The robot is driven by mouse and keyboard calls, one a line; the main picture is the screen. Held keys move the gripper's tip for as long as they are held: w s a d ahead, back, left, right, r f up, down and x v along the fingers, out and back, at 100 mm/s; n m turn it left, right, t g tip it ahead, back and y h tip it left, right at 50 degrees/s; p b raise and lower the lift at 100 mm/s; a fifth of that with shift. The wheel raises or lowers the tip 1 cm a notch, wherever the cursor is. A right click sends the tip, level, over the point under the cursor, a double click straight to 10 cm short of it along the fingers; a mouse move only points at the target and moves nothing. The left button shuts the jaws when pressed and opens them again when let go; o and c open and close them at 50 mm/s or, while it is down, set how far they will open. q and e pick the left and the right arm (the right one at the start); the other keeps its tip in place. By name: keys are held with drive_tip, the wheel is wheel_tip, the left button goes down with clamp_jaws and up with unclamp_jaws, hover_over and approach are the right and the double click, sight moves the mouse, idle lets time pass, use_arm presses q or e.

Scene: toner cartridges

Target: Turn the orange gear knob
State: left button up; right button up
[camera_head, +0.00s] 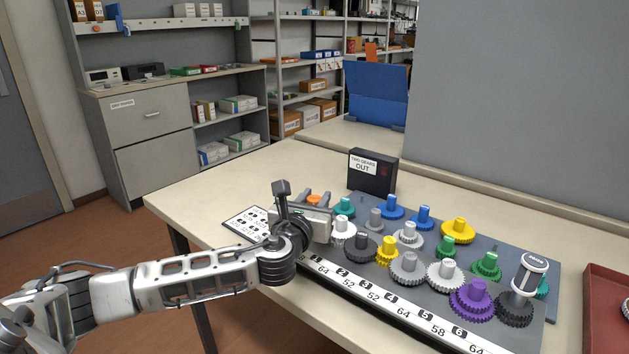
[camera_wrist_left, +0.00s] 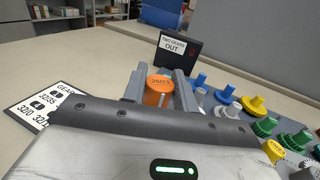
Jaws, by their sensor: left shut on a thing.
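The orange gear knob (camera_wrist_left: 158,88) stands upright between the fingers of my left gripper (camera_wrist_left: 160,92) in the left wrist view. In the head view only its orange top (camera_head: 314,200) shows; the gripper and wrist hide the rest. My left gripper (camera_head: 314,199) is shut on the orange knob, at the far left end of the gear board (camera_head: 340,285). Whether a gear sits under the knob is hidden.
Several coloured gears stand close to the right, including a teal one (camera_head: 345,208) and a white one (camera_head: 343,232). A black box (camera_head: 372,172) labelled "TWO GEARS OUT" stands behind. A printed card (camera_wrist_left: 45,108) lies left. A red tray (camera_head: 606,310) is far right.

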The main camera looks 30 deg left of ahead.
use_arm(q)
drive_tip(key=n+y+p, duration=0.1)
drive_tip(key=n+g+y, duration=0.1)
drive_tip(key=n+y+p, duration=0.1)
drive_tip(key=y, duration=0.1)
drive_tip(key=shift+d+r+g+p, duration=0.1)
drive_tip(key=shift+r+g+p, duration=0.15)
drive_tip(key=shift+g+p, duration=0.15)
drive_tip(key=shift+n+g+y+p, duration=0.65)
drive_tip(key=shift+n+g+y, duration=0.15)
drive_tip(key=shift+y, duration=0.4)
drive_tip(key=n+g+y+p, duration=0.1)
drive_tip(key=n+g+y, duration=0.2)
drive_tip(key=g, duration=0.1)
drive_tip(key=shift+f+y, duration=0.15)
drive_tip(key=shift+y, duration=0.15)
drive_tip(key=shift+n+g+y+p, duration=0.4)
drive_tip(key=shift+n+g+y, duration=0.4)
drive_tip(key=shift+n+g, duration=0.6)
use_arm(e)
drive_tip(key=shift+d+r+n+g+h, duration=0.25)
drive_tip(key=shift+d+r, duration=0.1)
drive_tip(key=shift+r, duration=0.2)
drive_tip(key=shift+d+r+n+g+h, duration=0.15)
drive_tip(key=shift+d+r+n, duration=0.15)
drive_tip(key=shift+r, duration=0.2)
